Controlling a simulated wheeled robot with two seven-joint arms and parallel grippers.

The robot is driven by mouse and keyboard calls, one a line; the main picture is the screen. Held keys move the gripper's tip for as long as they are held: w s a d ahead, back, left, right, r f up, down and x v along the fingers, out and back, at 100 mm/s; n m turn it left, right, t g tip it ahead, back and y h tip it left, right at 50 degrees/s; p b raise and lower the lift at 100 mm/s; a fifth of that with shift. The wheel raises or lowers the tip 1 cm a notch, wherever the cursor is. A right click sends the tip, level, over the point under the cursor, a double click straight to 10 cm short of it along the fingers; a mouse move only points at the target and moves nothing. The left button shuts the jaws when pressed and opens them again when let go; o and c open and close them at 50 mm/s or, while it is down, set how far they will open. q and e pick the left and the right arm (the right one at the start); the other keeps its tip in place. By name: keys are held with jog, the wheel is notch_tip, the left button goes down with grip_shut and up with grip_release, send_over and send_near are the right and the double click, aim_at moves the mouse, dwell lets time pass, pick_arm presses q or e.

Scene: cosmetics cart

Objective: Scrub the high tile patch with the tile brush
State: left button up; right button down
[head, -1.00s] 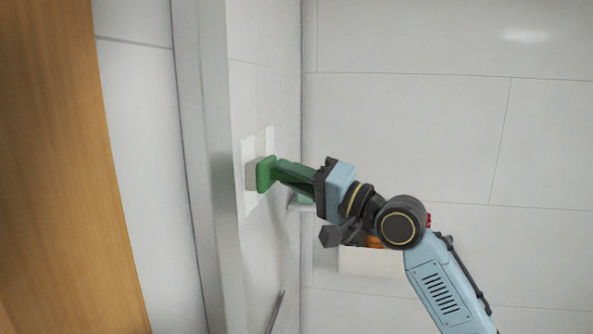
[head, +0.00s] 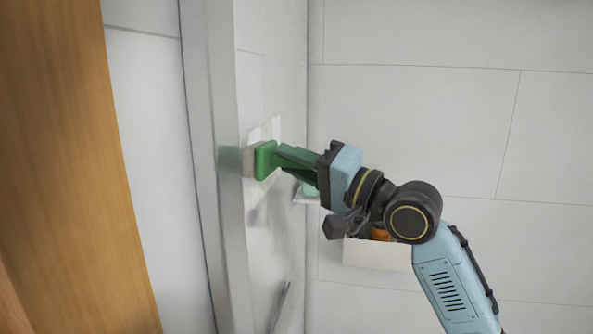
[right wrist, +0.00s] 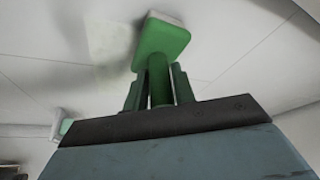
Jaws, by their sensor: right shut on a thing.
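The tile brush (head: 265,160) has a green back and handle and pale bristles. Its bristle face is against or very near the side wall, over the pale tile patch (head: 274,128). My right gripper (head: 288,158) is shut on the brush handle. In the right wrist view the brush (right wrist: 163,42) stands out beyond the fingers (right wrist: 157,88), its handle between them. The pale patch (right wrist: 110,38) shows there to the left of the brush head. In the head view the brush hides part of the patch. My left gripper is not in view.
A pale box (head: 375,255) with dark and orange items sits on the back wall below my right arm. A small shelf with a green item (head: 308,191) is in the corner. A metal edge (head: 212,170) and wooden panel (head: 70,170) stand left.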

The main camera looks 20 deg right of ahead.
jog(key=w+d+b, duration=0.4)
jog(key=w+d, duration=0.6)
jog(key=w, duration=0.3)
jog(key=shift+w+d, duration=0.2)
jog(key=shift+w, duration=0.2)
dwell(1.2)
jog(key=s+d+b, duration=0.2)
jog(key=s+d, duration=0.1)
jog(key=d, duration=0.2)
jog(key=shift+s, duration=0.35)
jog(key=shift+b, duration=0.3)
jog(key=shift+s+d+b, duration=0.55)
jog(key=shift+s+d, duration=0.35)
jog(key=shift+d, duration=0.2)
